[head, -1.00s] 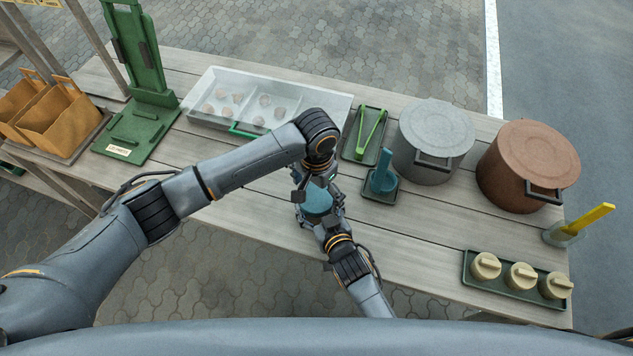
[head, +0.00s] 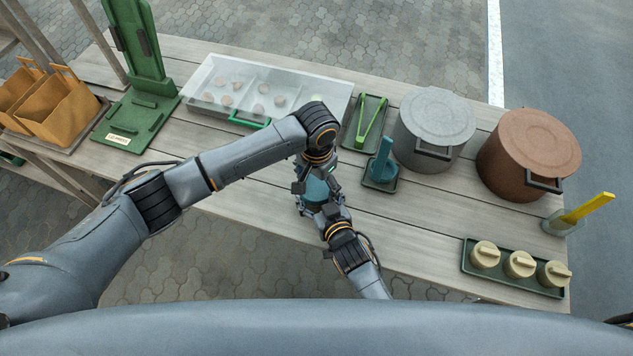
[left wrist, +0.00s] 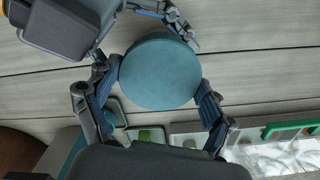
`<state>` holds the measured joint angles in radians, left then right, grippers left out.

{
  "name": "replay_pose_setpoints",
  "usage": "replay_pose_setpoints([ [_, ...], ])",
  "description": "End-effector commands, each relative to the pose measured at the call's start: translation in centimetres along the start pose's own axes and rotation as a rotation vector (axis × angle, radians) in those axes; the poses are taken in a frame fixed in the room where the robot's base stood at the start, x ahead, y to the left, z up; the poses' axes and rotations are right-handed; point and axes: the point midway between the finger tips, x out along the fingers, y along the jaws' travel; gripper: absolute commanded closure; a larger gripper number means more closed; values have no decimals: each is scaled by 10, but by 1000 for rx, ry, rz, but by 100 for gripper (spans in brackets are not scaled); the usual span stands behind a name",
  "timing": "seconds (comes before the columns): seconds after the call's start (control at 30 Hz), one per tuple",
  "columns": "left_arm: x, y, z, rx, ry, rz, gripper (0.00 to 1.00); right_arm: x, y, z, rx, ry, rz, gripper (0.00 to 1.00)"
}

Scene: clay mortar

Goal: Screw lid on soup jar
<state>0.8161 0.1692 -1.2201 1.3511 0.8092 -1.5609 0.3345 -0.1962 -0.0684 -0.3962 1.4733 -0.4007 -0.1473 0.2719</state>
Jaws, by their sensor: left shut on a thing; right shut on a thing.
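A teal round lid (left wrist: 160,72) faces up in the left wrist view. In the head view, the teal soup jar with its lid (head: 316,189) is mostly covered by my grippers above the table. My left gripper (head: 312,180) reaches it from above, and its fingers (left wrist: 157,98) press on opposite sides of the lid's rim. My right gripper (head: 323,208) comes from the front and is shut around the jar, lower down. The jar's body and the seam under the lid are hidden, so how tightly the lid sits cannot be seen.
Behind stand a clear-lidded compartment tray (head: 205,75), green tongs on a tray (head: 347,140) and a blue tool in a holder (head: 380,183). Grey (head: 433,130) and brown (head: 528,155) pots stand right. Several cream lidded containers (head: 519,264) sit front right. Bare planks lie between.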

Motion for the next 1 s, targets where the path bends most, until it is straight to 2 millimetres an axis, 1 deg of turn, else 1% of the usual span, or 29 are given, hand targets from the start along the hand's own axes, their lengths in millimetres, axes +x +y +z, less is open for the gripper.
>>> replay_pose_setpoints([
  [0.03, 1, 0, 1, -1, -1, 0, 56, 0, 0, 2, -1, -4, 0, 100],
  [0.07, 1, 0, 1, -1, -1, 0, 12, 0, 0, 2, -1, -4, 0, 100],
  [0.1, 1, 0, 1, -1, -1, 0, 4, 0, 0, 2, -1, -4, 0, 100],
  [0.13, 1, 0, 1, -1, -1, 0, 0, 0, 0, 2, -1, -4, 0, 100],
  [0.47, 1, 0, 0, -1, -1, 0, 0, 0, 0, 2, 0, -4, 0, 100],
  [0.57, -3, 0, 0, -1, 0, -1, 0, 0, 0, 2, 0, -4, 0, 100],
  [0.67, -14, 0, -1, 0, 3, 0, 0, 0, 0, 2, 0, -4, 0, 100],
  [0.77, -33, 0, 0, 0, 3, -1, 0, 0, 0, 2, 0, -4, 0, 100],
  [1.0, -85, 0, 0, -1, 2, -1, 0, 0, 0, 2, 0, -3, 0, 100],
])
